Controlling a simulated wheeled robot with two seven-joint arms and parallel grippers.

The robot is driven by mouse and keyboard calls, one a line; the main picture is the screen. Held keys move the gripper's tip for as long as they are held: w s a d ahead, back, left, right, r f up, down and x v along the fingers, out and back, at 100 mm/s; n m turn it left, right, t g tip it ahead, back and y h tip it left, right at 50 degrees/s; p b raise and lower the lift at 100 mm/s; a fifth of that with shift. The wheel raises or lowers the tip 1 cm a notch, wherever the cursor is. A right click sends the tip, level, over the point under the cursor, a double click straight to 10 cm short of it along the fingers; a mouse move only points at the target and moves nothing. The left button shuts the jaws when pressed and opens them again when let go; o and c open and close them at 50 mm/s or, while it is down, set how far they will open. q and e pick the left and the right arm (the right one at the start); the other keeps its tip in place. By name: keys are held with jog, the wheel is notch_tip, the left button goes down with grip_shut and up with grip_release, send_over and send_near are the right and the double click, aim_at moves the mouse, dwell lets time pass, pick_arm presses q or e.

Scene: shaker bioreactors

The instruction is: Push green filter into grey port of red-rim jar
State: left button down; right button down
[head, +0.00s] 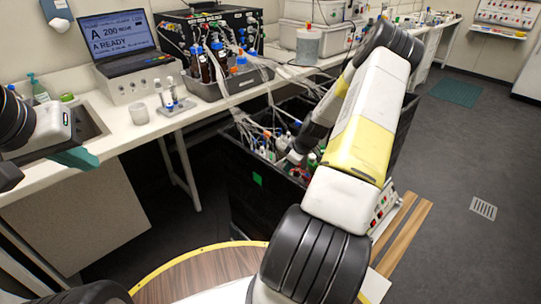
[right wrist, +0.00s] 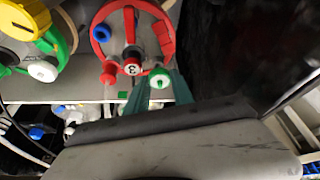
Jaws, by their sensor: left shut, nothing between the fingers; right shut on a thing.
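The red-rim jar (right wrist: 152,12) is at the top middle of the right wrist view, with dark and red fittings and a round label reading 3. My right gripper (right wrist: 158,88) is shut on the green filter (right wrist: 160,79), a white disc with a green ring. The filter shows just below and right of the numbered fitting; I cannot tell whether it touches the jar. I cannot pick out the grey port with certainty. My left gripper (head: 76,158) is shut and empty beside the left bench.
A jar with a green rim and yellow cap (right wrist: 24,18) stands left of the red-rim jar. In the head view a black-walled shaker box (head: 257,205) holds several tubed vessels. The bench (head: 120,140) carries a laptop (head: 122,45) and bottles. Floor at right is clear.

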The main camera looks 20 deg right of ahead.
jog(key=shift+f, duration=0.8)
dwell(0.9)
jog(key=c, duration=1)
grip_release()
jog(key=v, duration=0.7)
jog(key=shift+s+r, duration=0.1)
jog(key=shift+r, duration=0.3)
